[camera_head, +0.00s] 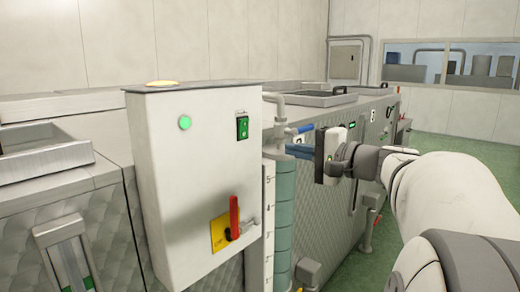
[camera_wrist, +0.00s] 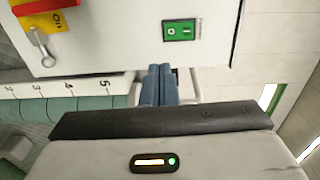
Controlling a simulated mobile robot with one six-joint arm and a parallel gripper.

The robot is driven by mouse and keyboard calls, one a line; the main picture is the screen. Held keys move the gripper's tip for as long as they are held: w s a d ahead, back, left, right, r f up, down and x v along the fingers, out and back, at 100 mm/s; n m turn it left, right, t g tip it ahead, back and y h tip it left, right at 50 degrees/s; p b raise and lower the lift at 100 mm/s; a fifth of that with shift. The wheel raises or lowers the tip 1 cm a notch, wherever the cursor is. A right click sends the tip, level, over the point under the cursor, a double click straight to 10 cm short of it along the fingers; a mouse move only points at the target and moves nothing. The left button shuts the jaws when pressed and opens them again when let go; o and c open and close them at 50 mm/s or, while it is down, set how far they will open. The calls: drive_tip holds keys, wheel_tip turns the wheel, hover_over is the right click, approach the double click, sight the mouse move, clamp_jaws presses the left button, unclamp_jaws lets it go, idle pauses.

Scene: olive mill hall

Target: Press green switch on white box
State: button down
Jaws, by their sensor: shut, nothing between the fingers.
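The white box (camera_head: 165,185) stands left of centre in the head view, on the front of a metal machine. Its green switch (camera_head: 242,128) is a small upright rocker near the box's upper right. In the wrist view, the box (camera_wrist: 110,40) fills the top and the switch (camera_wrist: 182,32) lies sideways, slightly right of centre. My gripper (camera_head: 289,149) is to the right of the box, its blue fingers pointing left. In the wrist view, the gripper (camera_wrist: 160,68) has its fingers together and empty. Its tips appear below the switch in that picture; contact is not visible.
A round green light (camera_head: 184,122), a red handle (camera_head: 234,217) on a yellow plate (camera_head: 220,232) and an amber lamp (camera_head: 162,83) are on the box. A numbered gauge (camera_head: 268,215) and pipes stand close beside it. Green floor (camera_head: 455,145) is open at right.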

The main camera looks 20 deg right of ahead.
drive_tip(key=shift+v, duration=1.05)
drive_tip(key=shift+f, duration=0.2)
drive_tip(key=s+a+f+n+g+h, duration=0.1)
drive_tip(key=s+a+f+n+g, duration=0.15)
drive_tip(key=a+f+g, duration=0.35)
drive_tip(key=s+a+f+n+g+h, duration=0.1)
drive_tip(key=s+a+f, duration=0.2)
drive_tip(key=a+f, duration=0.35)
drive_tip(key=s+d+f+n+g+h+p, duration=0.1)
drive_tip(key=s+f+n+g+h, duration=0.3)
drive_tip(key=s+f, duration=0.9)
wheel_tip(320, 180, down, 3)
drive_tip(key=d+n+h, duration=0.1)
drive_tip(key=n+h, duration=0.2)
drive_tip(key=shift+r+n+g+h, duration=0.25)
drive_tip(key=shift+n+g+h, duration=0.1)
drive_tip(key=shift+g+h, duration=0.05)
drive_tip(key=shift+d, duration=0.1)
